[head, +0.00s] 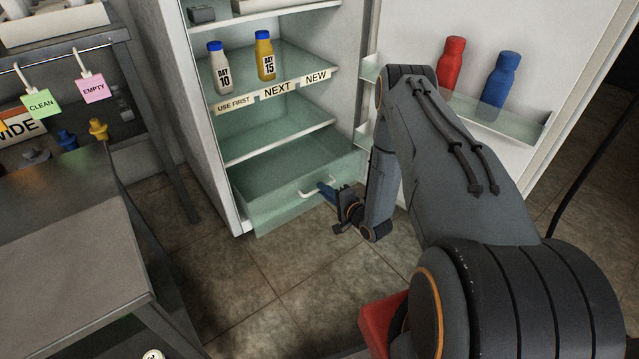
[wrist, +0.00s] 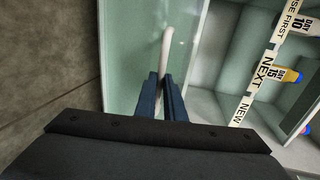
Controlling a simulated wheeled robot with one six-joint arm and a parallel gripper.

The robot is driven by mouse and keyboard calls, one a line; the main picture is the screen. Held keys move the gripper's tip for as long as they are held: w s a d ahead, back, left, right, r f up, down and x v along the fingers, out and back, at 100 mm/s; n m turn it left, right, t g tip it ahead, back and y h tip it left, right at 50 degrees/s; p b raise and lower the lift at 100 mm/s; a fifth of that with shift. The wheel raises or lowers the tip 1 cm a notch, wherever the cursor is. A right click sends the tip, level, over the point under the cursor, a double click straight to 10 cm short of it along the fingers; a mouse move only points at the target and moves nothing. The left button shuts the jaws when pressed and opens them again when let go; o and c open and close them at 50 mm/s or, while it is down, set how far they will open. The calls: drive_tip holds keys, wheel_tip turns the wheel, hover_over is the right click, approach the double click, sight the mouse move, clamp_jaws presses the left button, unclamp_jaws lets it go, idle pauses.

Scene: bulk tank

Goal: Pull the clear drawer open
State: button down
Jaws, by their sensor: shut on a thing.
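The clear drawer (head: 280,208) is a pale green, see-through bin at the bottom of the open fridge. Its front appears to stand forward of the shelf edges above, so it looks partly out. Its white bar handle (head: 308,191) is on the front face. My gripper (head: 322,187) is at the right part of this handle, its blue fingers shut on it. In the wrist view, the drawer front (wrist: 130,45) fills the middle, and the handle (wrist: 166,45) runs down between my gripper's fingers (wrist: 161,82). The gripped part of the handle is hidden by the fingers.
The fridge door (head: 400,30) stands open at the right, with red (head: 451,64) and blue (head: 500,80) bottles on its shelf. Day 10 (head: 219,68) and Day 15 (head: 265,56) bottles stand on an upper shelf. A metal table (head: 70,240) is at left. Tiled floor before the drawer is clear.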

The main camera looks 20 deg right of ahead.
drive_tip(key=shift+d, duration=0.1)
drive_tip(key=c, duration=1.9)
unclamp_jaws()
drive_tip(key=shift+o, duration=0.2)
drive_tip(key=p+v, duration=0.2)
drive_tip(key=v, duration=0.5)
drive_tip(key=shift+s, duration=0.4)
drive_tip(key=shift+d, duration=0.1)
